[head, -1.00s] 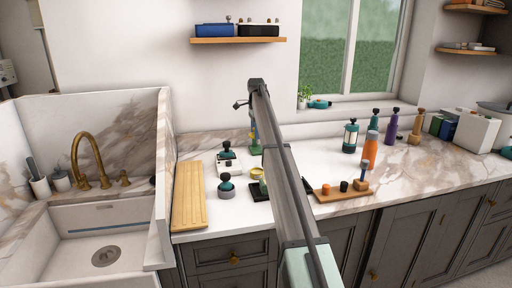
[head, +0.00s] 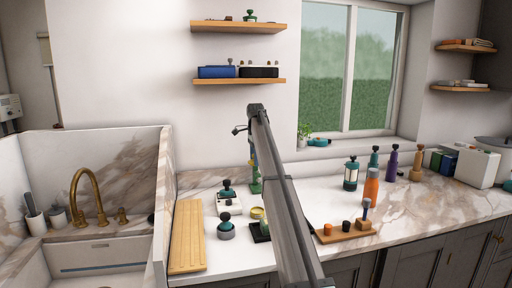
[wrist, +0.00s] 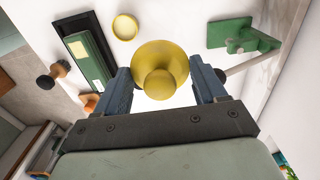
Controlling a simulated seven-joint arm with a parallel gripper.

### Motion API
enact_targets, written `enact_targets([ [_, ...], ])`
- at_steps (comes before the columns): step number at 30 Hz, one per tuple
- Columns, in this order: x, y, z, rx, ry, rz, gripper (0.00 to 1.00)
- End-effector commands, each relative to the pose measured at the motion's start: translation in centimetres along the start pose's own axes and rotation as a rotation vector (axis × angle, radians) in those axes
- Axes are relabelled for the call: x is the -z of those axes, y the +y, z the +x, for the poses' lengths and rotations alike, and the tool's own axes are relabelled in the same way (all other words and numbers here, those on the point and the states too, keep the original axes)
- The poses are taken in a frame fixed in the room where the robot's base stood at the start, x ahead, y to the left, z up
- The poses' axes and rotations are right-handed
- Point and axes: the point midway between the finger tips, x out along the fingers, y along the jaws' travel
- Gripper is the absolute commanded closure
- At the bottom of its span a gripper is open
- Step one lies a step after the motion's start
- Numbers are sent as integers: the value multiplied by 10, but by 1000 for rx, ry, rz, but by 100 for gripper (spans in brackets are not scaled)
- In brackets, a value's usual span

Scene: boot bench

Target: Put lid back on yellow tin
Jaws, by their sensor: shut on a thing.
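The yellow lid (wrist: 160,58), a round disc with a knob, is between the blue fingers of my gripper (wrist: 163,84) in the wrist view. My gripper is shut on it. The open yellow tin (wrist: 125,27) stands apart from the lid, up and left of it in that view. In the head view the tin (head: 257,212) is on the counter just left of my arm, partly hidden. My arm largely hides the gripper in the head view, and I cannot make out the lid there.
A dark tray with a green block (wrist: 90,52) lies beside the tin. A green stand (wrist: 240,35) is on the other side. A wooden board (head: 187,238), a dark round pot (head: 226,230) and a white box (head: 229,205) are left. A wooden holder (head: 345,233) is right.

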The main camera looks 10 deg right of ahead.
Motion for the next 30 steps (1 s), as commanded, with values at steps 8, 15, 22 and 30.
enact_targets([
  [8,-10,61,84,-1,0,-3,58],
  [15,-13,91,113,1,0,1,58],
  [22,-12,83,116,1,0,7,58],
  [30,-12,84,128,1,0,7,58],
])
